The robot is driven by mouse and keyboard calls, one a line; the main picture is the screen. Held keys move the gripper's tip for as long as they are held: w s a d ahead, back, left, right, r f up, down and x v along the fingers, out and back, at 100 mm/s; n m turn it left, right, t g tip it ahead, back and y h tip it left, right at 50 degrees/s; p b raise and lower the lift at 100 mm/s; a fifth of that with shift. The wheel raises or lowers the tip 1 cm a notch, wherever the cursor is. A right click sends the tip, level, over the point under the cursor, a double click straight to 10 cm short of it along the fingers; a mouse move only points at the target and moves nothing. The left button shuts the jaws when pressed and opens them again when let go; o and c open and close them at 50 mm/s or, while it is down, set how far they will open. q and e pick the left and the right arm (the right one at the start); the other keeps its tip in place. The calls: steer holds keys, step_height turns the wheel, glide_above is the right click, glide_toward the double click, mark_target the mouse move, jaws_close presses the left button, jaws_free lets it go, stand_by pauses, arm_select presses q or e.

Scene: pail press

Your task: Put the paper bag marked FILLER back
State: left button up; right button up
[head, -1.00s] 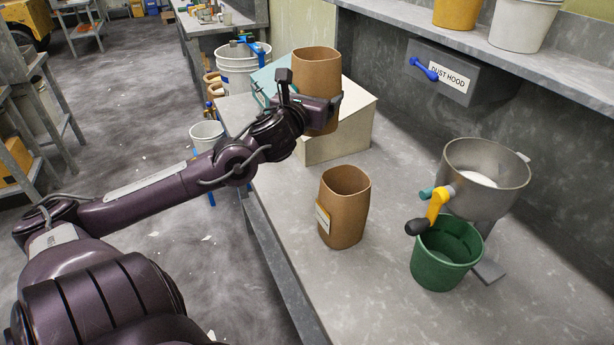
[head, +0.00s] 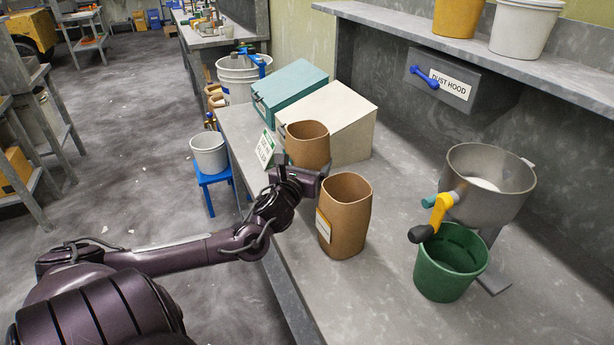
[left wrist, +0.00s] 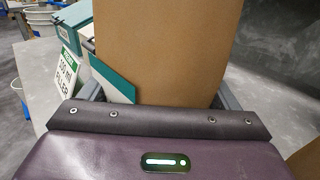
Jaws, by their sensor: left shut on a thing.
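My left gripper (head: 312,172) is shut on a brown open-topped paper bag (head: 307,147), which is upright near the bench's left edge. The held bag (left wrist: 165,50) fills the middle of the left wrist view; a white and teal label shows at its left, with no readable word. I cannot tell whether its base touches the bench. A second brown bag (head: 349,215) stands nearer, with a label on its left side too small to read. A white and green sign (head: 265,148) stands left of the held bag; in the left wrist view the sign (left wrist: 67,72) reads FILLER. My right gripper is out of view.
A cream sloped box (head: 345,115) and a teal box (head: 290,88) stand behind the held bag. A green pail (head: 447,275) stands under a metal hopper (head: 490,190) with a yellow handle at the right. Clear bench lies between the second bag and the pail.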

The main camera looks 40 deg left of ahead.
arm_select(q)
step_height(320, 180, down, 4)
steer(key=shift+f, duration=0.1)
steer(key=shift+f, duration=0.15)
steer(key=o, duration=0.9)
